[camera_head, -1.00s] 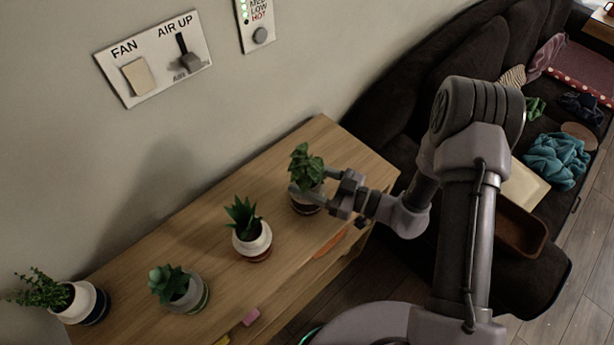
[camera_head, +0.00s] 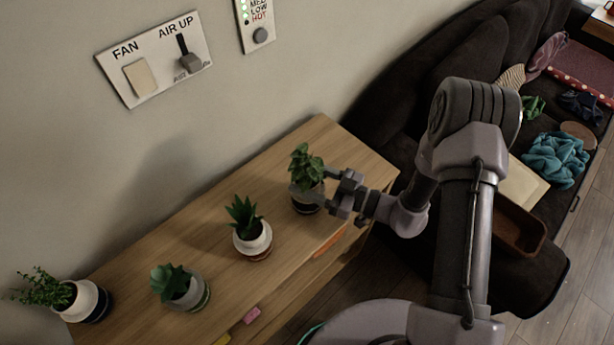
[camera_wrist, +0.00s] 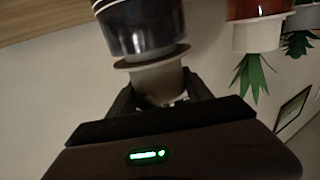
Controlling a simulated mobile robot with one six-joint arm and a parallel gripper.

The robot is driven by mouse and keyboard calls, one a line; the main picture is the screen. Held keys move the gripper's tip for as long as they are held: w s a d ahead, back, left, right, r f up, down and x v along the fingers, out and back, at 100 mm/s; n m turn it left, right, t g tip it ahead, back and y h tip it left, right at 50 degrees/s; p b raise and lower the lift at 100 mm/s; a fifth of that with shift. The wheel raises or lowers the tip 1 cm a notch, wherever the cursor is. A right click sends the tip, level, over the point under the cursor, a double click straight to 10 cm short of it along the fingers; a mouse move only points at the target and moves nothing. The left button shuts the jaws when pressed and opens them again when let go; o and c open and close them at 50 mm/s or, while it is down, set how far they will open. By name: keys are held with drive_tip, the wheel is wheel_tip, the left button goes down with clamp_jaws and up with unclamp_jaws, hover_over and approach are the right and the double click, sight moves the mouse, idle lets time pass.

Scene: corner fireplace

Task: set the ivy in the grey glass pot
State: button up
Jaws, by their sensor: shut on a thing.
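A leafy green plant, which looks like the ivy (camera_head: 306,164), stands upright in a pot with a grey upper part and a dark, white-lined base (camera_head: 306,206). It is at the right end of the wooden shelf top (camera_head: 325,135). My gripper (camera_head: 316,186) reaches in from the right and is shut on this pot. In the wrist view, which is upside down, the fingers (camera_wrist: 160,96) close around the pot's grey part, beside its wider rim; the dark base (camera_wrist: 143,25) is above them. The leaves are hidden there. I cannot tell whether the base touches the wood.
A spiky plant in a white pot (camera_head: 253,240) stands to the left of the held pot. Further left are a succulent in a grey pot (camera_head: 187,295) and a bushy plant in a white-and-dark pot (camera_head: 88,302). The wall is behind; a dark sofa (camera_head: 400,95) is right.

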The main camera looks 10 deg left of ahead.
drive_tip(key=shift+f, duration=0.5)
idle(0.3)
drive_tip(key=o, duration=1)
drive_tip(key=shift+o, duration=0.2)
drive_tip(key=p+v, duration=0.3)
drive_tip(key=v, duration=1.4)
drive_tip(key=s+r+m+h+b, duration=0.1)
drive_tip(key=s+r+m+h, duration=0.3)
drive_tip(key=r, duration=0.4)
drive_tip(key=s+d+r+m+t+h+b, duration=0.1)
drive_tip(key=s+r+m+h, duration=0.3)
drive_tip(key=r+m+h, duration=0.2)
drive_tip(key=s+d+r+m+h+b, duration=0.1)
drive_tip(key=s+r+m+h, duration=0.3)
drive_tip(key=r+m, duration=0.5)
drive_tip(key=shift+d+r+m+t+h, duration=0.15)
drive_tip(key=shift+r+m+t+h, duration=0.2)
drive_tip(key=shift+r+h, duration=0.35)
